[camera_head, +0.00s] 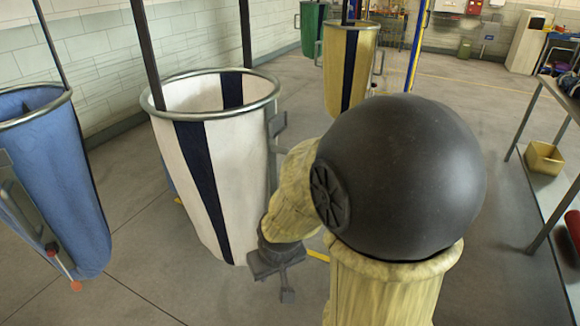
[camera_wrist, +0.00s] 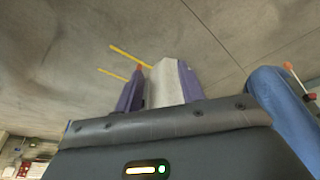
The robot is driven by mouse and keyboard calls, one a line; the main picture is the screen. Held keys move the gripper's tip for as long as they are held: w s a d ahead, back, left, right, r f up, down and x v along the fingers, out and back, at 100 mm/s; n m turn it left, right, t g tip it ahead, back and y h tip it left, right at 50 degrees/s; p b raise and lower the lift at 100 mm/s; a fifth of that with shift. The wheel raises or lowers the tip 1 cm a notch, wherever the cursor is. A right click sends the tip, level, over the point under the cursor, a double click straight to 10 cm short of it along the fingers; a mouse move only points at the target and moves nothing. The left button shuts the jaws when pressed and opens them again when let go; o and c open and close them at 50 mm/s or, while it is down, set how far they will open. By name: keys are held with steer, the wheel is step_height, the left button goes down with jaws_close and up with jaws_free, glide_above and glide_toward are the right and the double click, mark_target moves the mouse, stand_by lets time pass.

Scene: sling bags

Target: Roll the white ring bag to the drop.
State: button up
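The white ring bag (camera_head: 225,180) hangs upright on dark straps at centre left in the head view. It has dark navy stripes, a round metal rim and a grey handle bracket (camera_head: 277,125) on its right side. My gripper (camera_head: 287,285) is low at the bag's lower right, below the bracket, with its end pointing down. Contact with the bag cannot be judged. In the wrist view two purple finger-like parts (camera_wrist: 162,92) stand apart, with a pale strip (camera_wrist: 167,80) between them. Whether they hold the strip or it lies beyond them is unclear.
A blue bag (camera_head: 60,170) with a red-tipped lever hangs at left; it also shows in the wrist view (camera_wrist: 285,105). A yellow bag (camera_head: 350,65) and green bag (camera_head: 313,28) hang behind. A rack with a yellow bin (camera_head: 544,158) stands right. The drop cannot be identified.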

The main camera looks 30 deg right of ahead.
steer(key=w+d+r+n+t+y+p, duration=0.15)
steer(key=w+d+t, duration=0.25)
steer(key=w+d, duration=0.45)
steer(key=w+d+r+n+t+p, duration=0.1)
steer(key=w+d+r+t+p, duration=0.25)
steer(key=w+d, duration=0.45)
steer(key=s+d+r+n+t+y+p, duration=0.2)
steer(key=s+d+n+t+y, duration=0.1)
steer(key=s+d+t+y, duration=0.2)
steer(key=s+d+y, duration=0.2)
steer(key=s, duration=0.1)
steer(key=shift+r, duration=0.15)
steer(key=shift+w, duration=0.1)
steer(key=p+x, duration=0.4)
steer(key=x, duration=1.3)
steer(key=shift+w+p, duration=0.15)
steer(key=shift+p, duration=0.2)
